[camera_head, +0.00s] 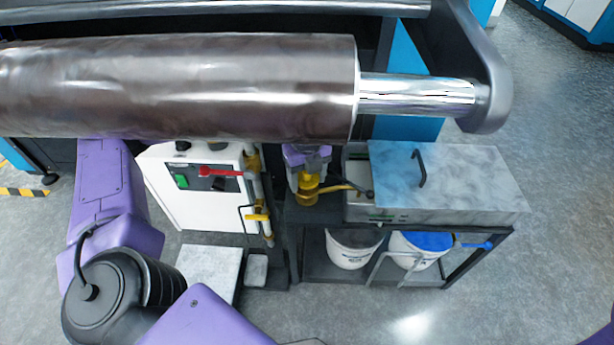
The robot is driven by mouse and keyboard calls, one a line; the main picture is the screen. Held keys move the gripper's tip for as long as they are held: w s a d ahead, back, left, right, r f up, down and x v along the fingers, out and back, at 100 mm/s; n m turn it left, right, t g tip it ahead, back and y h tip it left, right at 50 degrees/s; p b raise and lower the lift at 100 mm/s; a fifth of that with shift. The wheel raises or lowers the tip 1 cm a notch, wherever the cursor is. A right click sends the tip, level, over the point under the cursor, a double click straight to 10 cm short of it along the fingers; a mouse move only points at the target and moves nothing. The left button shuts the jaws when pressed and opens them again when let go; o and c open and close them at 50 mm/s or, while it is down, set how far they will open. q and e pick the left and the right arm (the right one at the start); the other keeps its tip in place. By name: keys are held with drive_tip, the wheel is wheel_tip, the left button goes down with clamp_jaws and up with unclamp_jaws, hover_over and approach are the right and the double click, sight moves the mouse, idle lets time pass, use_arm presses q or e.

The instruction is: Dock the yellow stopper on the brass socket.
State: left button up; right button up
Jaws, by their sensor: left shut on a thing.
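My left gripper (306,174) comes down from under the big dark roll, which hides its wrist. It is shut on the yellow stopper (307,187), a small yellow piece low between the white cabinet and the metal box. A yellow arm or lever reaches right from the stopper toward the box. I cannot pick out the brass socket for certain; it may be hidden under or behind the stopper and gripper. I cannot tell whether the stopper touches anything below. My right gripper is not in view.
The dark roll (180,88) with its shiny shaft (415,93) crosses above. The white cabinet (200,190), with a red lever (220,173) and brass pipes, stands left. The lidded metal box (455,180) sits right on a dark frame, with buckets (350,250) below. Floor is clear in front.

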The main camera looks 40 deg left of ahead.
use_arm(q)
drive_tip(key=shift+f, duration=0.6)
drive_tip(key=o, duration=1)
drive_tip(key=shift+o, duration=0.2)
wheel_tip(320, 180, up, 13)
drive_tip(key=p, duration=0.3)
drive_tip(key=shift+r, duration=0.15)
